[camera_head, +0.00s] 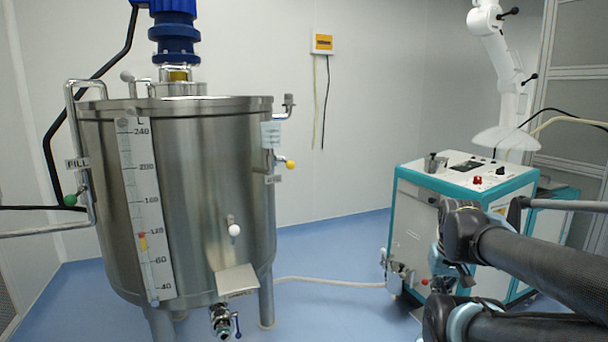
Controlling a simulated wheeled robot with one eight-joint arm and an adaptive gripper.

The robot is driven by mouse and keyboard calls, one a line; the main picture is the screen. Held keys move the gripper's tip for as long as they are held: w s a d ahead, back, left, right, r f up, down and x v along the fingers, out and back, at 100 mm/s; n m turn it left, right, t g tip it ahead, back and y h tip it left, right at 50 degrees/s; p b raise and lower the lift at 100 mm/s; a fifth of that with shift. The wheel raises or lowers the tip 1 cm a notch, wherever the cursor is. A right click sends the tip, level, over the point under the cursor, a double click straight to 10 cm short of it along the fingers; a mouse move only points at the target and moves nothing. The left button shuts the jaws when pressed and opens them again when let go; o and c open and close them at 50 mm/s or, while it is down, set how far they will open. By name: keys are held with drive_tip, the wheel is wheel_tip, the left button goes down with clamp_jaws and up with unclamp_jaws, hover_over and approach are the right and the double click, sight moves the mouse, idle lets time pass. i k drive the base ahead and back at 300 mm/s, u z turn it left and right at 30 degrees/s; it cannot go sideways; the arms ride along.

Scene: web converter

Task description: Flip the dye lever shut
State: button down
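The steel tank (200,200) stands at the left with several ball-tipped levers. A yellow-tipped lever (290,164) sticks out to the right at the tank's upper right side, beside a small label (273,179) too small to read. A green-tipped lever (71,199) is on the left pipe by a plate marked FILL (77,164). A white ball knob (234,230) is on the tank's front. I cannot tell for certain which one is the dye lever. Dark links of my arm fill the lower right, well apart from the tank; my gripper cannot be made out.
A white and teal cabinet (410,230) stands at the right behind my arm, with a white arm-like fixture (500,70) above it. A pale hose (330,282) runs along the floor from tank to cabinet. Blue floor (330,250) between them is otherwise clear.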

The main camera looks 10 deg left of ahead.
sight(290, 165)
drive_tip(key=u, duration=2.65)
drive_tip(key=k, duration=1.35)
drive_tip(key=z, duration=1)
drive_tip(key=i, duration=1.05)
